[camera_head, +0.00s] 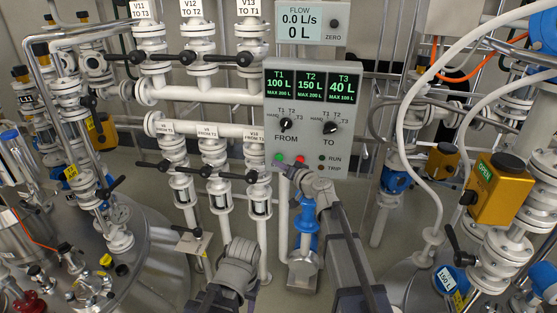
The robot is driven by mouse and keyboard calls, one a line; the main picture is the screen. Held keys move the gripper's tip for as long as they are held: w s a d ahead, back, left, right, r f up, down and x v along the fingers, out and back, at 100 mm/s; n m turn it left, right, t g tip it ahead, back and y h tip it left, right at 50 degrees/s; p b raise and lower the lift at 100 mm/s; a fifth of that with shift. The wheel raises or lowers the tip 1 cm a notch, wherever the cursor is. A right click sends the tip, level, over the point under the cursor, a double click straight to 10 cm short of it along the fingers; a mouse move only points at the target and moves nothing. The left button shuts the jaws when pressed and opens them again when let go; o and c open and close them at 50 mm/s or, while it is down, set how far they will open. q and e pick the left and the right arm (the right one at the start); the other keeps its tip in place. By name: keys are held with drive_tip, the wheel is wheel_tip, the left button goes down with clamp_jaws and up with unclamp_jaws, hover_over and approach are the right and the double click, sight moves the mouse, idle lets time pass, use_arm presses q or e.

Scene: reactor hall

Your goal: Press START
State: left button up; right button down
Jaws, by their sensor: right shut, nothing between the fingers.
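The grey control panel (312,115) hangs in the middle of the view. Its lower left holds a green button (279,157) and a red button (300,159); I can read no START label. The FROM knob (286,125) and TO knob (330,127) sit above. The RUN lamp (321,158) and TRIP lamp (321,167) look dark. My right gripper (290,170) is shut and empty, with its tips just below the buttons; I cannot tell whether it touches the panel. Part of my left arm shows at the bottom centre, but no left fingers can be made out.
A flow display (299,22) reads 0.0 L/s and 0 L, with a ZERO button (334,23). White pipes and black-handled valves (204,144) crowd the panel's left. A yellow valve box (497,188) marked OPEN and pale hoses stand at the right.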

drive_tip(key=shift+w+d, duration=0.1)
drive_tip(key=shift+w, duration=0.25)
drive_tip(key=shift+w+d, duration=0.15)
drive_tip(key=shift+w, duration=0.35)
idle(0.7)
drive_tip(key=shift+s, duration=0.2)
drive_tip(key=shift+s+a, duration=0.25)
drive_tip(key=shift+s, duration=0.45)
drive_tip(key=s, duration=0.2)
drive_tip(key=s+a, duration=0.1)
drive_tip(key=s, duration=0.1)
drive_tip(key=shift+s+a, duration=0.2)
drive_tip(key=shift+s, duration=0.2)
idle(0.3)
